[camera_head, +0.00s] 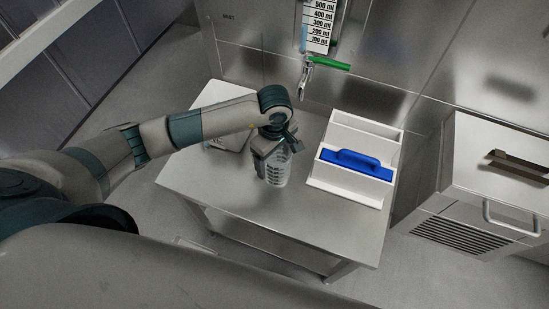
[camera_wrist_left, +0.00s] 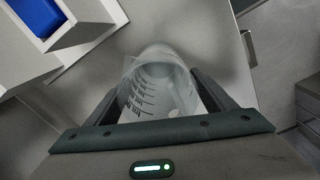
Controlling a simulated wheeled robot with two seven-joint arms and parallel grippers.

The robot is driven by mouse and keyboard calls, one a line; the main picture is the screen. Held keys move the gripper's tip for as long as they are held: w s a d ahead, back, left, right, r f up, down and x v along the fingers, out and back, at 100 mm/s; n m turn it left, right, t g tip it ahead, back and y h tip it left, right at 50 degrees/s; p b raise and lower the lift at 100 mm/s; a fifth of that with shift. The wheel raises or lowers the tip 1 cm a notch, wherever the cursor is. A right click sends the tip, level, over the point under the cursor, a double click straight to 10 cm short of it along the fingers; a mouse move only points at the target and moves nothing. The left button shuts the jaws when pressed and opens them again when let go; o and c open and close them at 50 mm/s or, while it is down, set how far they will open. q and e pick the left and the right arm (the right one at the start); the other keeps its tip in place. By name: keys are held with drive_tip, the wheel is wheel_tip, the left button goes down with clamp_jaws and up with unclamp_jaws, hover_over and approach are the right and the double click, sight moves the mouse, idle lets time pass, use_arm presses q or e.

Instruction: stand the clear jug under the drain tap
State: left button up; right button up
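The clear jug (camera_head: 277,174) with dark measuring marks is upright on or just above the front middle of the steel table. In the left wrist view the jug (camera_wrist_left: 158,92) sits between the two dark fingers. My left gripper (camera_head: 271,148) is around the jug's upper part, one finger on each side. I cannot tell whether both fingers press on it. The drain tap (camera_head: 304,88), with a green lever (camera_head: 330,63), sticks out from the wall behind and above the table. The jug is in front of the tap, not below it. My right gripper is not in view.
A white holder (camera_head: 342,190) with a blue-handled tool (camera_head: 357,161) stands right of the jug. A pale flat tray or board (camera_head: 222,138) lies back left, partly behind my arm. A scale strip (camera_head: 318,28) rises above the tap. The table (camera_head: 222,185) is bare at front left.

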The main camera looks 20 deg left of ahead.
use_arm(q)
drive_tip(key=shift+r, duration=0.1)
drive_tip(key=shift+r, duration=0.4)
wheel_tip(320, 180, up, 11)
drive_tip(key=b, duration=0.3)
drive_tip(key=shift+r+b, duration=0.15)
drive_tip(key=shift+b, duration=0.25)
